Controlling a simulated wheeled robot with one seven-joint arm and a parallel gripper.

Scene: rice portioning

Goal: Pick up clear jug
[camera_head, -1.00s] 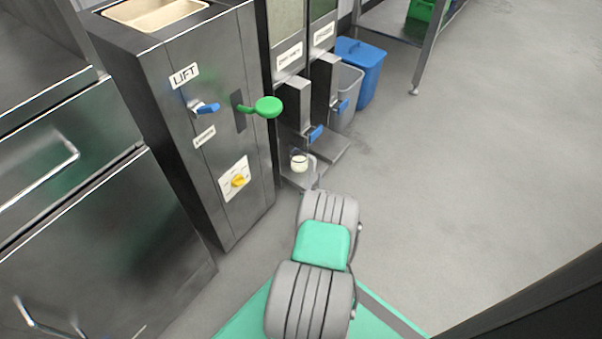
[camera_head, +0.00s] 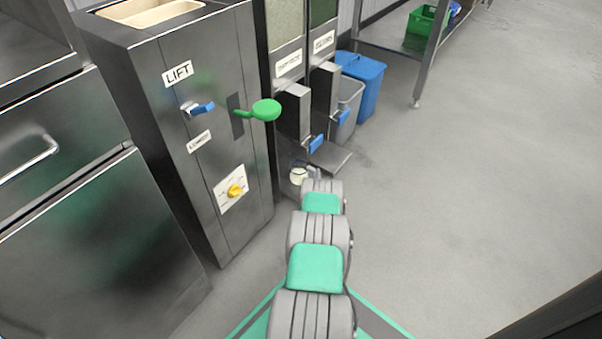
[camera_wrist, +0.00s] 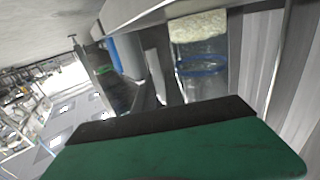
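The clear jug (camera_head: 298,176) stands low at the dispenser's foot, with pale rice in it. In the wrist view the jug (camera_wrist: 205,88) is close up, a see-through body with a blue ring and pale rice at the top of the tilted picture. A green block with a black edge, part of my gripper (camera_wrist: 165,122), fills the bottom of that view and overlaps the jug's lower part. Separate fingertips do not show, and I cannot tell whether they touch the jug. In the head view my arm reaches toward the jug and hides the gripper.
The steel dispenser (camera_head: 292,108) has blue levers (camera_head: 315,145) above the jug. The steel LIFT cabinet (camera_head: 205,150), with a protruding green knob (camera_head: 266,110), stands to the left. Grey (camera_head: 350,100) and blue bins (camera_head: 366,85) stand behind. The floor at right is clear.

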